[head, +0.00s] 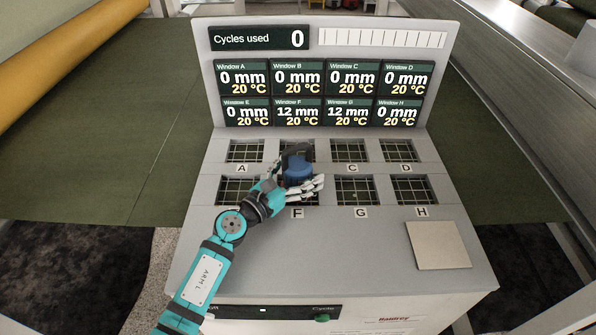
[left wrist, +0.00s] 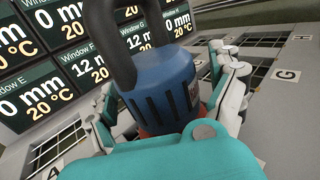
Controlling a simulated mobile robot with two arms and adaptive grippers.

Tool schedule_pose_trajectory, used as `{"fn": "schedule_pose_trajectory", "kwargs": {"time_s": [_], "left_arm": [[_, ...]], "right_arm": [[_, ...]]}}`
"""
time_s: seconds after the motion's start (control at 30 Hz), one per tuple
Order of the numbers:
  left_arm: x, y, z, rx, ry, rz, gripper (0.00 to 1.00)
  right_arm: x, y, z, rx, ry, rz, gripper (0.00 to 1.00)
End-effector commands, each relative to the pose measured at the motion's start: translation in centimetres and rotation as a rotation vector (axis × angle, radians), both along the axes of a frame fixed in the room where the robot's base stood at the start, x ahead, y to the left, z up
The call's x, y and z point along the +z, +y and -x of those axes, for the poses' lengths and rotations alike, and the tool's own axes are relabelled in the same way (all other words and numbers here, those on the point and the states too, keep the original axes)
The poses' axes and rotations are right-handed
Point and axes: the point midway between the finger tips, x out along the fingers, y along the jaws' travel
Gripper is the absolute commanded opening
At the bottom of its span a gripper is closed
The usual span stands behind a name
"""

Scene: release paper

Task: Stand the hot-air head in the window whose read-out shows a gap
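The hot-air head (head: 298,170) is a blue body with a dark looped handle on top. It also shows in the left wrist view (left wrist: 160,90), with a bit of orange-red low on it. My left gripper (head: 308,184) has its pale fingers on both sides of the body and looks shut on it, over the area of windows B and F. Whether its base touches the panel is hidden. The read-outs of window F (head: 297,112) and window G (head: 347,112) show 12 mm; the others show 0 mm. All show 20 °C. My right gripper is not in view.
Gridded windows lie in two rows; windows C (head: 350,151), D (head: 397,151), G (head: 356,190) and H (head: 411,189) are bare. A beige square plate (head: 438,246) lies at the front right. The upright display board (head: 330,60) stands behind, with "Cycles used 0".

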Motion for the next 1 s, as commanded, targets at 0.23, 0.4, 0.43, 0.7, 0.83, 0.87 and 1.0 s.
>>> {"fn": "schedule_pose_trajectory", "kwargs": {"time_s": [0.23,0.4,0.43,0.7,0.83,0.87,1.0], "left_arm": [[0.3,0.0,0.0,0.0,0.0,0.0,0.92],[0.1,1.3,1.4,0.002,0.001,-0.003,0.92],[0.1,1.7,1.9,0.001,0.0,-0.003,0.92],[0.0,5.4,6.3,0.0,0.001,-0.002,0.92],[0.0,6.8,7.9,0.001,0.0,-0.003,0.92],[0.0,7.1,8.2,0.001,0.001,-0.002,0.92],[0.1,7.7,9.0,0.0,0.0,-0.001,0.92]], "right_arm": [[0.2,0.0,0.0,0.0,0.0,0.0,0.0],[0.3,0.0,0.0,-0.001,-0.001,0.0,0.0],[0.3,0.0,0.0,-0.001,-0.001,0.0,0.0],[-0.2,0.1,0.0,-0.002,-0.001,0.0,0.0],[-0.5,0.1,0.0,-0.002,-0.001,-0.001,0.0],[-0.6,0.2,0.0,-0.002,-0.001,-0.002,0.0],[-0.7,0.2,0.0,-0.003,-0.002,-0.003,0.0]]}}
